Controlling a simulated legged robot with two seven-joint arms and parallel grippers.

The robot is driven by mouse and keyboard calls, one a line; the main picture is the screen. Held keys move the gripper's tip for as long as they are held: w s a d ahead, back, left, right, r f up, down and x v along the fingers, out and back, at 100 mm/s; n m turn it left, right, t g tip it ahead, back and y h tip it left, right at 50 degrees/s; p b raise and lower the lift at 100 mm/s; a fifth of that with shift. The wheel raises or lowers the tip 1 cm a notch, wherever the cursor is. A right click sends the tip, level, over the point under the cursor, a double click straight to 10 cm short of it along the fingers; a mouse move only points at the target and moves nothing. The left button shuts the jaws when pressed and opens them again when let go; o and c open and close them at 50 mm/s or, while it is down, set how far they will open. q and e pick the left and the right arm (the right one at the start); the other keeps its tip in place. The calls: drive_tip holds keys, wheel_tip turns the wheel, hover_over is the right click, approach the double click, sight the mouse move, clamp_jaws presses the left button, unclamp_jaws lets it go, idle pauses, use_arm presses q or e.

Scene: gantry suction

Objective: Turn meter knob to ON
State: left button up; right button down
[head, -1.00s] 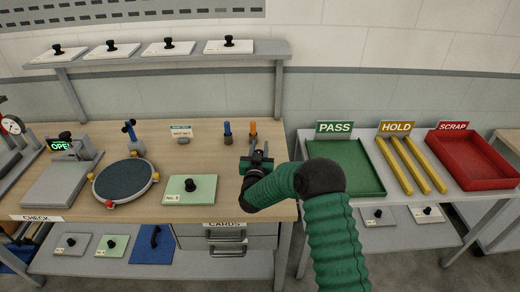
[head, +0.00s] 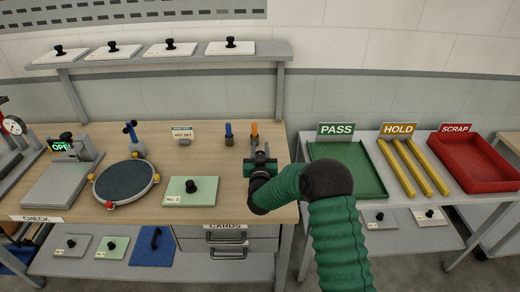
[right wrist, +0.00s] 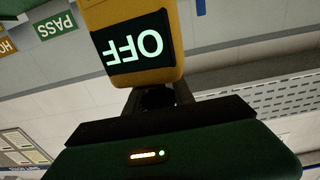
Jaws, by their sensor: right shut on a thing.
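In the right wrist view the yellow meter (right wrist: 137,42) is close, its dark display reading OFF, upside down in the picture. My right gripper (right wrist: 155,97) is shut on a dark part at the meter's edge, which looks like its knob; the fingers mostly hide it. In the head view my right gripper (head: 261,161) is over the right end of the wooden bench, and its body hides the meter there. My left gripper is not in view.
Blue-topped (head: 229,130) and orange-topped (head: 254,130) posts stand just behind the gripper. A NOT SET sign (head: 182,132), a green plate (head: 178,199) and a round dark platter (head: 125,181) are to the left. A green PASS tray (head: 372,184) is to the right.

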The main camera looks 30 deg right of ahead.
drive_tip(key=shift+r, duration=0.1)
idle(0.3)
drive_tip(key=c, duration=1.1)
unclamp_jaws()
drive_tip(key=shift+o, duration=0.2)
drive_tip(key=shift+s+a, duration=0.1)
drive_tip(key=b+v, duration=0.2)
drive_tip(key=v, duration=1.4)
drive_tip(key=shift+s+a, duration=0.2)
drive_tip(key=shift+s, duration=0.05)
